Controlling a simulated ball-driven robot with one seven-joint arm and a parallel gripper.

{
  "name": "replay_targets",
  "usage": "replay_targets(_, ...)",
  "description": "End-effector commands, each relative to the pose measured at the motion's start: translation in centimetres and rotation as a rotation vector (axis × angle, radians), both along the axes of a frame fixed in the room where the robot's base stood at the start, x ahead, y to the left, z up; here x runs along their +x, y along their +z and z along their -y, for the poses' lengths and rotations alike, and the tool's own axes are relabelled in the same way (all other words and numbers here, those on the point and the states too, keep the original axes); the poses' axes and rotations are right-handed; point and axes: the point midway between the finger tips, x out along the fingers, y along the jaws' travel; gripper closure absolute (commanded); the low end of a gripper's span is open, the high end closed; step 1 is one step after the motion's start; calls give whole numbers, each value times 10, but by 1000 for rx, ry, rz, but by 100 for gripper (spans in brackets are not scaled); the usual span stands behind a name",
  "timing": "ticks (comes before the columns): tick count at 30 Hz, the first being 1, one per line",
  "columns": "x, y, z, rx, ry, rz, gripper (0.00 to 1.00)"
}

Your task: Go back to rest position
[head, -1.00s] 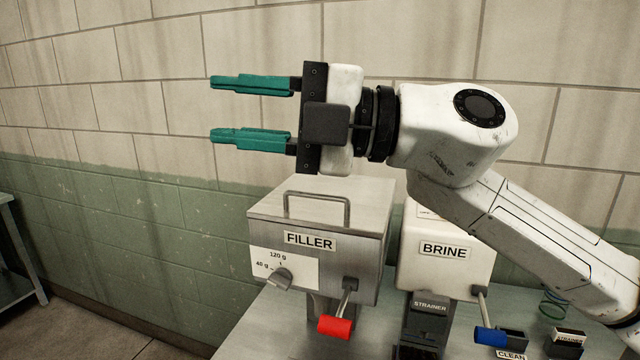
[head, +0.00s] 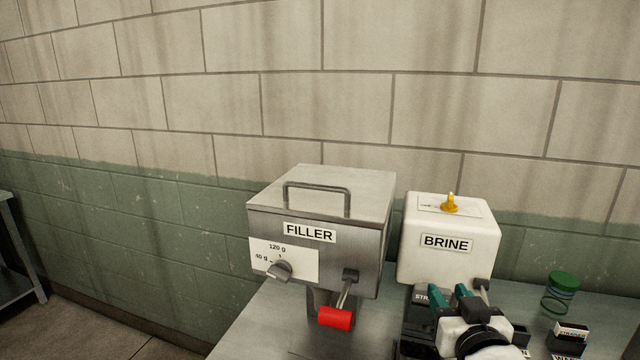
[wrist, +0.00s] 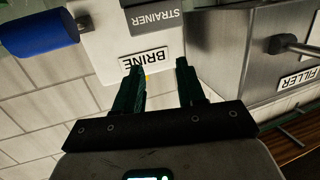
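My gripper (head: 449,297) is low at the right of the head view, in front of the white BRINE machine (head: 447,262). Its two green fingers stand apart with nothing between them. In the wrist view, which shows the scene upside down, my gripper (wrist: 161,75) is open and points toward the BRINE label (wrist: 145,57). My arm and gripper hide the lower front of the BRINE machine and part of the STRAINER block (head: 421,296) in the head view.
The steel FILLER box (head: 345,245) with its red-handled lever (head: 335,318) stands left of the BRINE machine. A green-lidded jar (head: 562,283) and a small labelled block (head: 571,330) are at the right. A blue handle (wrist: 38,33) shows in the wrist view. The space above the machines is clear.

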Motion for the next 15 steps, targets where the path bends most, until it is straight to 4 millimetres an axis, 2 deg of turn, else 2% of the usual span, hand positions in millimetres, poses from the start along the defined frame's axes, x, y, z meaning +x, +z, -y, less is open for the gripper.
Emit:
replay_targets(1, -15, -36, 5, 18, -13, -94, 61)
replay_targets(6, -75, -136, 21, 54, -46, -399, 61)
replay_targets(9, -120, -188, 28, 65, -56, -577, 61)
replay_targets(11, -151, -216, 32, 71, -58, -684, 61)
replay_targets(15, -230, -271, 42, 76, -56, -934, 61)
